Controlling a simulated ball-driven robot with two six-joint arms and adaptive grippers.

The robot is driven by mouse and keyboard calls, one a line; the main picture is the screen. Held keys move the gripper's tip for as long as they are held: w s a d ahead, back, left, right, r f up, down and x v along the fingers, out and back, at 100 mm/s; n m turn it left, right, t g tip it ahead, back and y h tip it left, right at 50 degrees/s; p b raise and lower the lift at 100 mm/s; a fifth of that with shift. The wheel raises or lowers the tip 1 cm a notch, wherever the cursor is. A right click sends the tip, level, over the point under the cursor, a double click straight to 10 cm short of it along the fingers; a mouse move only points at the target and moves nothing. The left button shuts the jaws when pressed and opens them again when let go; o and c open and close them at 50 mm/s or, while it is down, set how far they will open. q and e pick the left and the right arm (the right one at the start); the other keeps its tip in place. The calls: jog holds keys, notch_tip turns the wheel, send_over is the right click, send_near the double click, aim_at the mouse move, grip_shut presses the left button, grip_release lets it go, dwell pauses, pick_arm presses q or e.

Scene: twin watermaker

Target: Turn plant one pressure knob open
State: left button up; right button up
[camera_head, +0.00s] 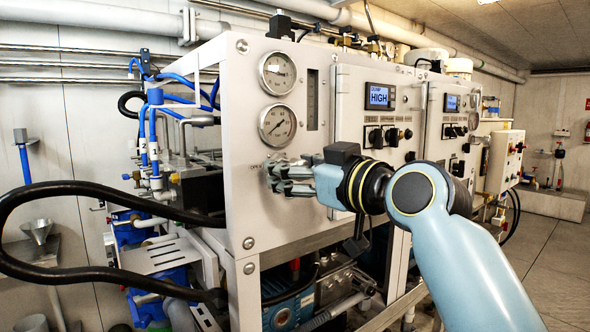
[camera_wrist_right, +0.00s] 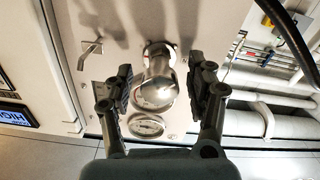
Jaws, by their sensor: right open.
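The pressure knob (camera_wrist_right: 157,82) is a shiny metal round knob on the panel. In the right wrist view it lies between the two dark fingers of my right gripper (camera_wrist_right: 160,84). The gripper is open, with a gap visible on both sides of the knob. In the head view my right gripper (camera_head: 287,177) is against or close to the front panel (camera_head: 247,205), below two round gauges, and it hides the knob. A small "OPEN" label (camera_head: 254,168) shows left of the gripper. My left gripper is not in view.
The upper gauge (camera_head: 277,73) and lower gauge (camera_head: 277,125) sit above the gripper. A display (camera_head: 380,97) reads "HIGH", with several black switches below it. A thick black hose (camera_head: 60,188) loops at the left. A T-shaped handle (camera_wrist_right: 90,50) shows beside the knob in the wrist view.

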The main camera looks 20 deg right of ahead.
jog(key=v, duration=1.2)
